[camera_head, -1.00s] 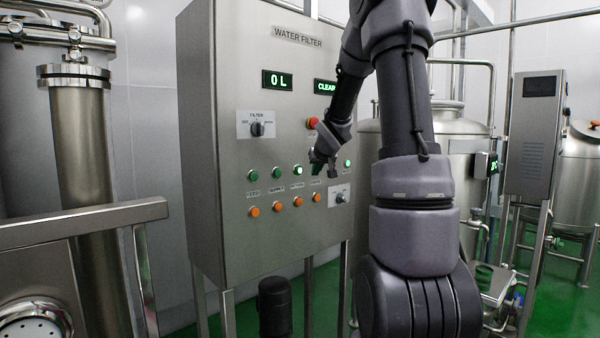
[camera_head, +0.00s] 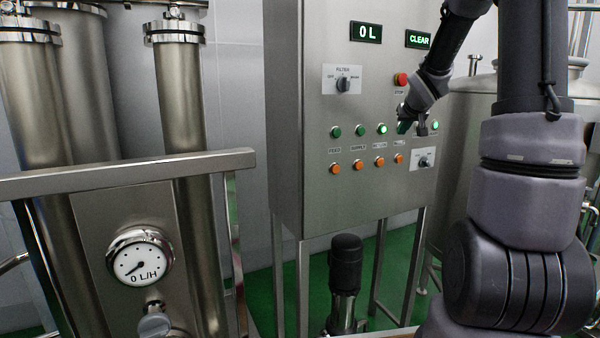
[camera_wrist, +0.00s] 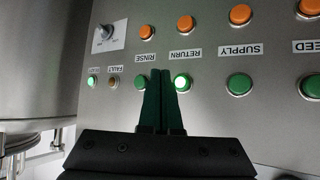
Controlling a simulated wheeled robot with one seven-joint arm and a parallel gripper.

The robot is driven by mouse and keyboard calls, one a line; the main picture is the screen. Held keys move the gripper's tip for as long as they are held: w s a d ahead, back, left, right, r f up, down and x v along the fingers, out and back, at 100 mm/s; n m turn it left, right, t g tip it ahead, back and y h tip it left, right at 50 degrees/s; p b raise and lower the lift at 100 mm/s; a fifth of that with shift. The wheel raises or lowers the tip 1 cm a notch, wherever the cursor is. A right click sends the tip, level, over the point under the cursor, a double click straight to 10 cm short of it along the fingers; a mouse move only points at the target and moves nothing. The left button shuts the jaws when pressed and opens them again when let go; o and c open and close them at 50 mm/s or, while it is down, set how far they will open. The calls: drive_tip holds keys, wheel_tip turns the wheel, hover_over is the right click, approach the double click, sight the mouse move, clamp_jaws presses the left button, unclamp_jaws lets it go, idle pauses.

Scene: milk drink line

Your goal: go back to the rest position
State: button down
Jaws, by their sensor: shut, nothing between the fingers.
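My gripper (camera_head: 405,127) is in front of the button rows of the grey water filter panel (camera_head: 300,215). In the wrist view its two green fingers (camera_wrist: 162,103) are shut together with nothing between them. They point between the green rinse button (camera_wrist: 140,82) and the lit green return button (camera_wrist: 182,82). I cannot tell whether the fingertips touch the panel. The return button also glows in the head view (camera_head: 382,129). The panel's displays read "0 L" (camera_head: 366,32) and "CLEAR" (camera_head: 419,39).
A red stop button (camera_head: 400,80) and a filter knob (camera_head: 343,85) sit above the button rows. A metal rail (camera_head: 120,172) and a gauge reading 0 L/H (camera_head: 138,257) stand at left. A steel tank (camera_head: 465,150) stands behind my arm at right.

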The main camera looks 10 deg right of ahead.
drive_tip(key=s+a+r+g+y, duration=0.1)
drive_tip(key=s+a, duration=0.5)
drive_tip(key=s, duration=0.5)
drive_tip(key=s+a+r+m+g+y, duration=0.1)
drive_tip(key=s+a+r+y, duration=0.1)
drive_tip(key=s+a, duration=0.4)
drive_tip(key=s+a+r+m+g+y, duration=0.1)
drive_tip(key=s+a, duration=0.5)
drive_tip(key=s, duration=1.1)
drive_tip(key=shift+r+g, duration=0.3)
drive_tip(key=shift+r, duration=0.4)
